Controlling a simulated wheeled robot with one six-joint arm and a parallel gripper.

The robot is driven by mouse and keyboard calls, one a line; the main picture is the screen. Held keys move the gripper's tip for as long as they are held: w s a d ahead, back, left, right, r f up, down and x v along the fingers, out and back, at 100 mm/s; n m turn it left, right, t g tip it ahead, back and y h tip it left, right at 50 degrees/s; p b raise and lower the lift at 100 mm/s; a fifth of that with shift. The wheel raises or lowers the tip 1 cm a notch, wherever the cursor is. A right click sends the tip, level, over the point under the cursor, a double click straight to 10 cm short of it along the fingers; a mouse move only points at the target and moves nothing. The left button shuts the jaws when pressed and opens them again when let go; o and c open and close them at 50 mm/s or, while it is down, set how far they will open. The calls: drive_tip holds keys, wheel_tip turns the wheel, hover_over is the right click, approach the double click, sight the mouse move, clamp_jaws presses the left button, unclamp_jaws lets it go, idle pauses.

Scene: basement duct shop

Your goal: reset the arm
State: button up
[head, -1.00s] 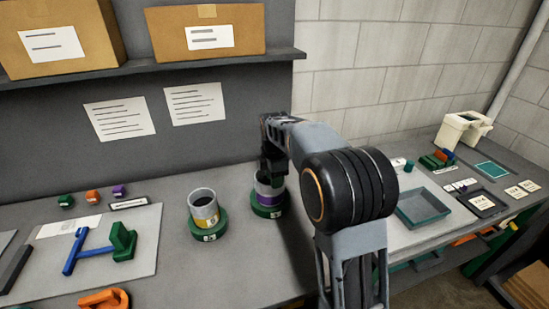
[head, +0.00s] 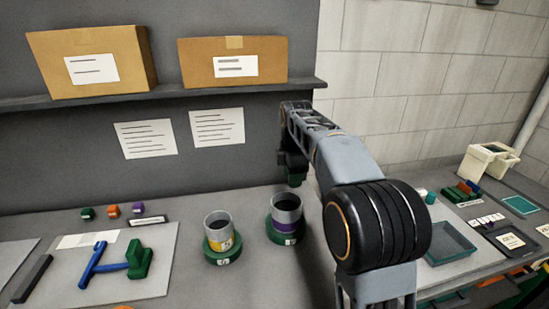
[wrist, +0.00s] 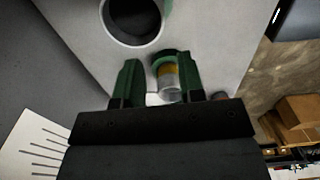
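My gripper (head: 293,174) hangs in the air above and slightly right of the purple-banded grey cup (head: 287,210), clear of its rim in the head view. This cup stands upright in a green round base. A yellow-banded grey cup (head: 217,226) stands upright in another green base to its left. In the wrist view, my gripper's two green fingers (wrist: 158,82) are apart with nothing held between them. A yellow-banded cup (wrist: 169,76) shows beyond the gap. A dark round opening (wrist: 134,16) lies above it.
A shelf (head: 180,93) with two cardboard boxes runs behind the bench. A blue-and-green part (head: 138,260) lies on a pale mat at left. A teal tray (head: 449,243) and a white bin (head: 488,161) stand at right. Bare bench lies between mat and cups.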

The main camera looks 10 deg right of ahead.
wheel_tip(320, 180, down, 5)
drive_tip(key=s+m, duration=0.2)
drive_tip(key=m, duration=0.7)
drive_tip(key=s+f+m+t, duration=0.1)
drive_tip(key=s+m, duration=0.3)
drive_tip(key=s, duration=0.6)
drive_tip(key=s+a+f+m+t, duration=0.1)
drive_tip(key=s+m, duration=0.4)
drive_tip(key=s, duration=0.5)
drive_tip(key=shift+s+a+f+t, duration=0.2)
drive_tip(key=shift+f+t, duration=0.6)
drive_tip(key=shift+f, duration=0.35)
